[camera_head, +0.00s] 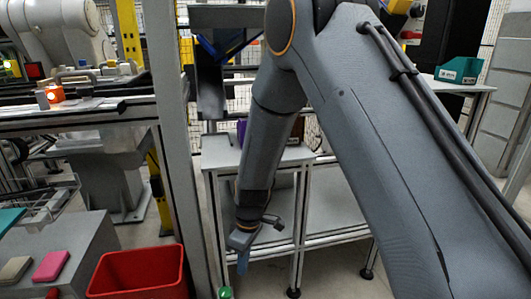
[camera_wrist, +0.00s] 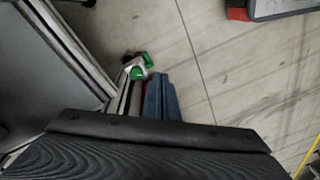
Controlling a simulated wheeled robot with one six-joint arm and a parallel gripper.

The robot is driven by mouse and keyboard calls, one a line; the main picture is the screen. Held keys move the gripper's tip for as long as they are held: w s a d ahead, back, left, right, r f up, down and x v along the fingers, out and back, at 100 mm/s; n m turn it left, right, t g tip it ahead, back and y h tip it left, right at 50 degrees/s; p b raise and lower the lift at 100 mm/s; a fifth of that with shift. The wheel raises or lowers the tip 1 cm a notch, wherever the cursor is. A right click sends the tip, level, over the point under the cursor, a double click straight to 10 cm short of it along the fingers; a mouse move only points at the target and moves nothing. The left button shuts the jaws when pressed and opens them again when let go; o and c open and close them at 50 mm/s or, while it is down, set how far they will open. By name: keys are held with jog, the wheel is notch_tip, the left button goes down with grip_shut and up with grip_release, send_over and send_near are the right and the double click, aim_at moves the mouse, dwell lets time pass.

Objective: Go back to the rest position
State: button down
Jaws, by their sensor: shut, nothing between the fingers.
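My gripper (camera_head: 242,264) hangs at the end of my arm, low in front of the grey table, with its blue fingers pointing down. In the wrist view the blue fingers (camera_wrist: 160,98) are together, with nothing seen between them. The gripper is apart from the table and the red bin.
A grey table (camera_head: 210,160) on metal legs stands behind my arm. A red bin (camera_head: 135,272) stands at lower left beside a grey block with a pink piece (camera_head: 51,266). A small green thing (camera_head: 225,293) is low by the table leg. A teal box (camera_head: 460,70) stands at right.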

jog(key=s+d+r+m, duration=0.35)
jog(key=s+r, duration=0.55)
jog(key=s, duration=0.3)
jog(key=s+d+r+m, duration=0.3)
jog(key=s+r+m, duration=0.1)
jog(key=s+r, duration=0.7)
jog(key=d+r+m+p, duration=0.3)
jog(key=d+r+p, duration=0.6)
jog(key=r+p, duration=0.3)
jog(key=d+r+m+h+p, duration=0.1)
jog(key=d+r+m+p, duration=0.2)
jog(key=d+r+p, duration=0.7)
jog(key=r+p, duration=0.2)
jog(key=p, duration=0.3)
jog(key=shift+s+d+t, duration=0.2)
jog(key=shift+s+t, duration=0.1)
jog(key=shift+s, duration=0.1)
jog(key=shift+m, duration=0.25)
